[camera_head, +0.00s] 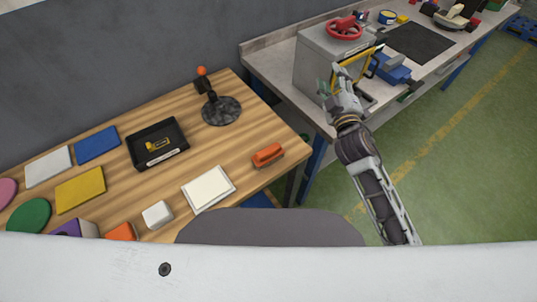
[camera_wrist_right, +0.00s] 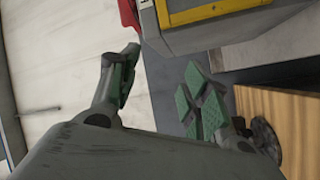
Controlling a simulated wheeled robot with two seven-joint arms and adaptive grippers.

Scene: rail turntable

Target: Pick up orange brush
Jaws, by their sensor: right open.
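The orange brush (camera_head: 267,155) lies on the wooden table near its right edge, beside a white square pad. My right gripper (camera_head: 339,85) is in front of the grey box on the workbench, up and to the right of the brush and well apart from it. In the wrist view the green-padded fingers of my right gripper (camera_wrist_right: 163,92) are spread apart with nothing between them. The brush cannot be made out in the wrist view. My left gripper is not in view.
The wooden table (camera_head: 232,137) holds a black tray (camera_head: 172,158), a white square pad (camera_head: 208,188), a round dark stand (camera_head: 221,111) and several coloured pieces. A grey box (camera_head: 312,65) with a red handwheel (camera_head: 345,28) stands on the workbench. Green floor is clear at right.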

